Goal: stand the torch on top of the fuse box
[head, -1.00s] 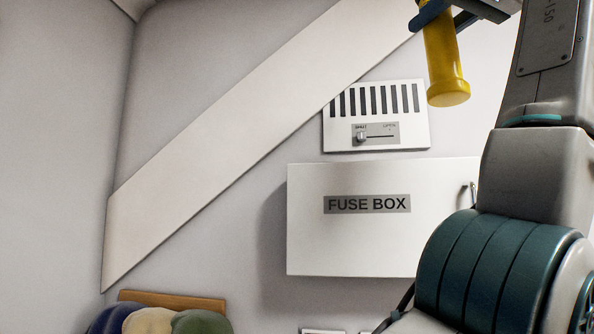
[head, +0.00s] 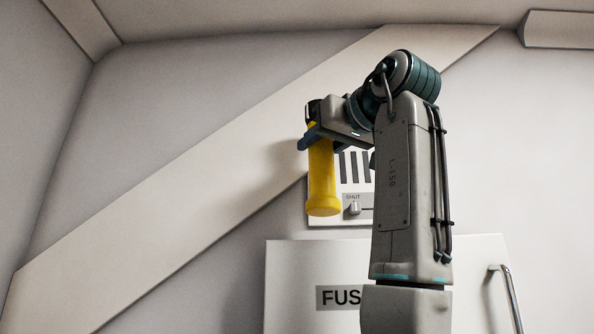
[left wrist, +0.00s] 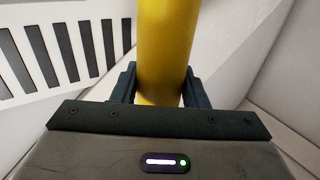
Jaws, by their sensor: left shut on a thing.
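The yellow torch (head: 322,180) is held upright by my left gripper (head: 312,138), its wide yellow end down and its dark end up. In the left wrist view the torch (left wrist: 164,50) stands between the two dark fingers (left wrist: 160,88), which close on it from both sides. The white fuse box (head: 287,275) is on the wall below; its label is partly hidden by my left arm. In the head view the torch's lower end shows above the box's top edge, apart from it. My right gripper is not in view.
A white vent (head: 343,212) with dark slots and a slider is on the wall above the fuse box, partly behind the torch and my arm. A sloping white stair board (head: 190,200) crosses the wall. A metal handle (head: 508,292) is at the box's right.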

